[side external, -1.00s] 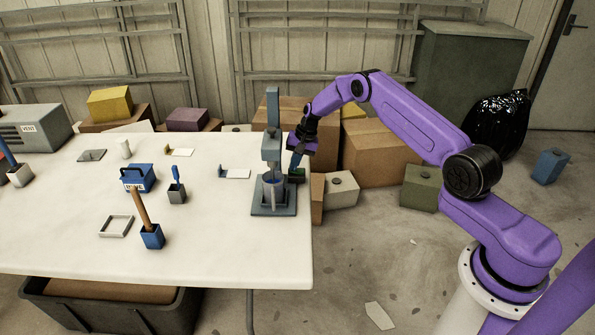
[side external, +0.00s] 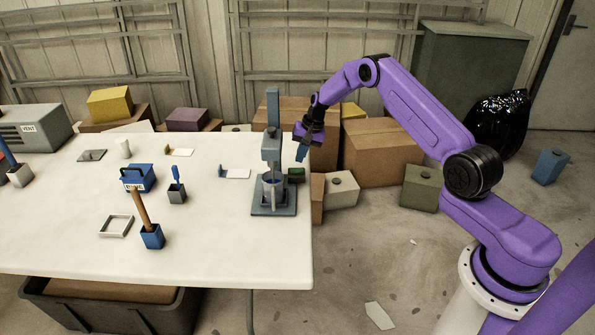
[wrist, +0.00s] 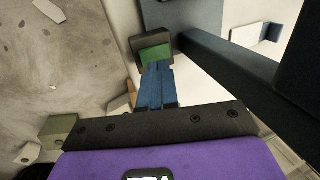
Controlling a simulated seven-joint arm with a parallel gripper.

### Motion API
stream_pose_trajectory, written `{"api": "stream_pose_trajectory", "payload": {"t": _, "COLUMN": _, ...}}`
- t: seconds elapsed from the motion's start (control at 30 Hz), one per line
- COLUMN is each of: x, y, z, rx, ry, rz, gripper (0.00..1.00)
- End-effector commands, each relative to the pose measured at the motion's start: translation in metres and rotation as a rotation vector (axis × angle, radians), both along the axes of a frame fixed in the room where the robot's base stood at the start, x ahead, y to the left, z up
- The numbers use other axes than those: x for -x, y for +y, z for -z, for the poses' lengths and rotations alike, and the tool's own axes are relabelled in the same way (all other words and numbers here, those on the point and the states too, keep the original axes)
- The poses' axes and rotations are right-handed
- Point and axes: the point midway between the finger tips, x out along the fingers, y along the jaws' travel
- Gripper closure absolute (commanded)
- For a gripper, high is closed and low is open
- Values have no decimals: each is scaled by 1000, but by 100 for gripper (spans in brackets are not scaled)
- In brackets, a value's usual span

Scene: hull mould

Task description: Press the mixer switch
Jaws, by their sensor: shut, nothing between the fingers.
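The mixer (side external: 271,150) is a grey-blue stand with an upright column and a head over a cup (side external: 273,188), near the table's right edge. The mixer switch (side external: 296,174) is a small dark box with a green top, just right of the mixer. It also shows in the wrist view as a dark block with a green face (wrist: 156,55). My gripper (side external: 301,158) is shut and empty, its blue fingers pointing down above the switch. In the side view a small gap shows between fingertips and switch. In the wrist view the fingertips (wrist: 157,66) overlap the green face's lower edge.
The mixer's column stands close on the left of my gripper. The white table (side external: 215,235) ends just right of the switch. Cardboard boxes (side external: 380,150) stand on the floor behind. Tool holders, including a blue one (side external: 152,237), stand farther left on the table.

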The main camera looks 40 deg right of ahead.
Motion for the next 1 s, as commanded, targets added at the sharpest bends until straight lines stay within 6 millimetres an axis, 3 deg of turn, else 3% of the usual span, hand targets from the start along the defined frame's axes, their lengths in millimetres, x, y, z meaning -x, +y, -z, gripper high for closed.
{"api": "stream_pose_trajectory", "payload": {"t": 0.7, "x": 17, "y": -18, "z": -44, "rx": 0, "ry": -2, "rz": 3, "gripper": 100}}
{"api": "stream_pose_trajectory", "payload": {"t": 1.0, "x": 21, "y": -21, "z": -53, "rx": 0, "ry": 0, "rz": 1, "gripper": 100}}
